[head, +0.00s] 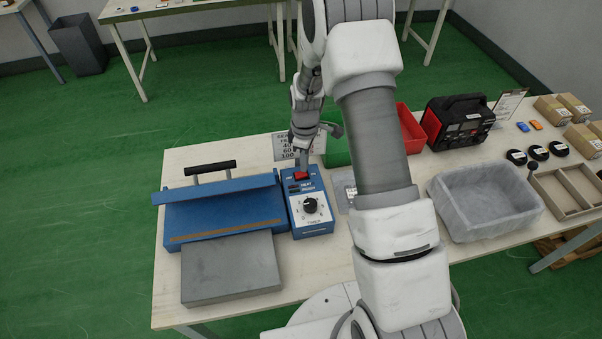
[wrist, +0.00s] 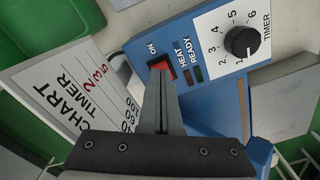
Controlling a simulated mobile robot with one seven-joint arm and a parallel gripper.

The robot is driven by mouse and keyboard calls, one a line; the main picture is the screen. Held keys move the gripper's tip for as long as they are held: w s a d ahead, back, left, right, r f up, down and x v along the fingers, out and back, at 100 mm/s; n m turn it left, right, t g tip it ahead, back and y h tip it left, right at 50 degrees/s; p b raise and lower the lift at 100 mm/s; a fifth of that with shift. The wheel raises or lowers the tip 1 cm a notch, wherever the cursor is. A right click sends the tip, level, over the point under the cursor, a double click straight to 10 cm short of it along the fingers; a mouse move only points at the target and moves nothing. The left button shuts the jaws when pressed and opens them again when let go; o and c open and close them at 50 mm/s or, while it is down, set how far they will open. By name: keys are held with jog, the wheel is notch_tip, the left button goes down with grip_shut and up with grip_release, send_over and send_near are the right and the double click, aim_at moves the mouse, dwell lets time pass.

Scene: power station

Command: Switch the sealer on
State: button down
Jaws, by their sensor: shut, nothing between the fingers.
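The blue sealer (head: 226,209) stands at the left of the table, with a black handle on its bar. Its control box (head: 312,220) has a red switch (head: 301,176) marked ON, a timer dial (head: 310,205) and HEAT and READY windows. In the wrist view the red switch (wrist: 161,68) is partly covered by my fingertips, and the dial (wrist: 242,41) points near 1. My gripper (wrist: 160,75) is shut and empty, its tips at the switch. It also shows in the head view (head: 302,170). I cannot tell if the tips touch or which way the switch is set.
A chart sign (wrist: 65,90) stands close behind the box. A grey plate (head: 232,268) lies before the sealer. Right of my arm are a red bin (head: 411,130), a black and red charger (head: 458,121) and a grey tub (head: 486,200).

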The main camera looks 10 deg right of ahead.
jog(key=shift+f+b, duration=0.8)
jog(key=shift+f, duration=0.2)
dwell(0.6)
jog(key=shift+r, duration=0.1)
jog(key=shift+r+p, duration=1.85)
jog(key=shift+r, duration=1.55)
